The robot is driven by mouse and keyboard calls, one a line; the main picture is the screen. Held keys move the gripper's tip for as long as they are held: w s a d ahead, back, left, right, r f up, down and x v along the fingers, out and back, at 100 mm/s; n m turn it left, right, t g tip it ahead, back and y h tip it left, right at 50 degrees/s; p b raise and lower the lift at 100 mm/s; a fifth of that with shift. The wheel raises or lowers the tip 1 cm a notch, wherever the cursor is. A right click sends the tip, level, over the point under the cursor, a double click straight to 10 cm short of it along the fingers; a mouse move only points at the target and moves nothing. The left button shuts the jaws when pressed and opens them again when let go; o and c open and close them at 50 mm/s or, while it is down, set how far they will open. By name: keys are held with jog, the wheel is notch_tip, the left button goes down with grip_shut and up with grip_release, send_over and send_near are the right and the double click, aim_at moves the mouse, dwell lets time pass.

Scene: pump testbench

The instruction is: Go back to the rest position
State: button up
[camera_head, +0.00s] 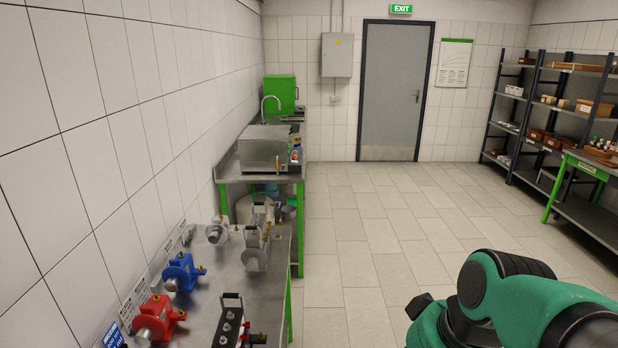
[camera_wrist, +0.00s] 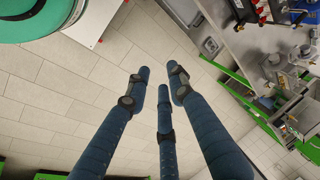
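My gripper (camera_wrist: 160,84) shows in the wrist view with its dark blue fingers spread apart. It is open and holds nothing; only tiled floor shows between the fingertips. In the head view my green arm is at the bottom right, over the floor, and the gripper itself is out of the picture. The pump bench (camera_head: 262,296) is at the left of my arm, apart from it. In the wrist view the bench (camera_wrist: 236,47) lies to the right of the fingers. A blue pump (camera_head: 181,272), a red pump (camera_head: 158,318) and grey metal pumps (camera_head: 257,250) stand on it.
A second bench with a metal box (camera_head: 264,150) stands farther back along the left wall. Shelves (camera_head: 570,110) and a green-framed table (camera_head: 590,165) are at the right. A closed grey door (camera_head: 391,90) is at the back. The floor (camera_head: 375,225) between is clear.

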jog(key=s+d+r+n+t+h, duration=0.1)
jog(key=d+r+t+h, duration=0.1)
jog(key=d+r+t, duration=0.1)
jog(key=shift+s+d+r, duration=0.4)
jog(key=shift+d+r, duration=0.4)
jog(key=shift+d, duration=0.25)
dwell(0.5)
